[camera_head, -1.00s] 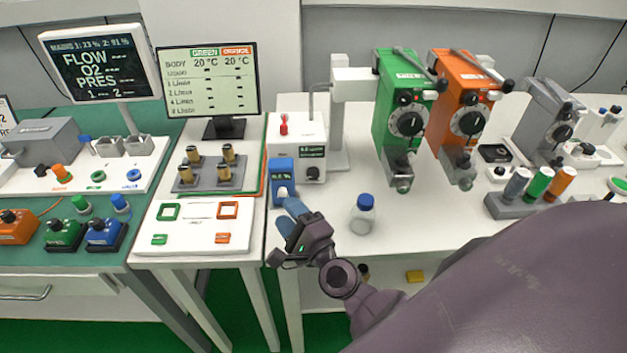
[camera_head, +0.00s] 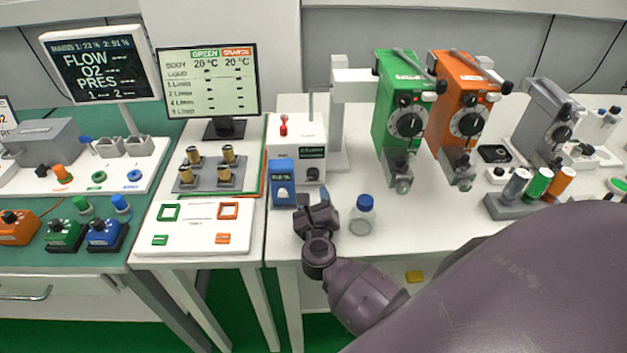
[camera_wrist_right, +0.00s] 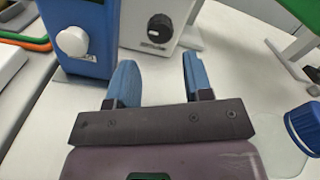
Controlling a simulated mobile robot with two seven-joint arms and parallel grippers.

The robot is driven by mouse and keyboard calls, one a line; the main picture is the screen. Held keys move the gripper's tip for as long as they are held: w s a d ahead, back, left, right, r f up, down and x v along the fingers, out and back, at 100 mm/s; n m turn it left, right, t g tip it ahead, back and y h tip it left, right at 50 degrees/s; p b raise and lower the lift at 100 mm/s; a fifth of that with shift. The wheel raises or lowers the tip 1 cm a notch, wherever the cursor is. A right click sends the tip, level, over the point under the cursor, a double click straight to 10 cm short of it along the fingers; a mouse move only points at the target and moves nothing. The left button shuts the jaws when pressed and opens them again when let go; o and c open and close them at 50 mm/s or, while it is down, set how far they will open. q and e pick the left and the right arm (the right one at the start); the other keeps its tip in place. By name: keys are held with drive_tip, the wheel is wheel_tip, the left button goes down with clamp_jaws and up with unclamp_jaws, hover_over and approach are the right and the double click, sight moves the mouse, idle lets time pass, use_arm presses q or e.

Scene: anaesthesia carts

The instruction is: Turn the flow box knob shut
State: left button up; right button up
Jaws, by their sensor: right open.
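A white box (camera_head: 297,148) with a dark display, a black knob (camera_head: 312,173) and a red piece on top stands near the left edge of the right table. I take this as the flow box. In the right wrist view its black knob (camera_wrist_right: 160,24) is upright beyond the fingers, untouched. In front of it stands a blue box (camera_head: 283,184) with a white knob (camera_wrist_right: 72,41), left of the fingers. My right gripper (camera_head: 320,203) is open and empty, its blue fingers (camera_wrist_right: 158,75) pointing toward the white box. My left gripper is out of view.
A blue-capped bottle (camera_head: 362,214) stands close to the right of my right gripper. Green (camera_head: 402,105) and orange (camera_head: 463,105) devices stand farther right. A panel with metal posts (camera_head: 209,170) is left. The white tabletop between bottle and devices is clear.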

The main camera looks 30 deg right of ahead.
sight(313, 177)
drive_tip(key=shift+x, duration=3.1)
drive_tip(key=shift+c, duration=0.3)
drive_tip(key=c, duration=0.6)
drive_tip(key=shift+f+m+b, duration=0.2)
drive_tip(key=shift+m+b, duration=0.85)
drive_tip(key=shift+m, duration=0.35)
drive_tip(key=shift+r+m+b, duration=0.15)
drive_tip(key=shift+m+b, duration=0.75)
drive_tip(key=shift+m, duration=1)
drive_tip(key=o, duration=0.7)
drive_tip(key=shift+c, duration=0.2)
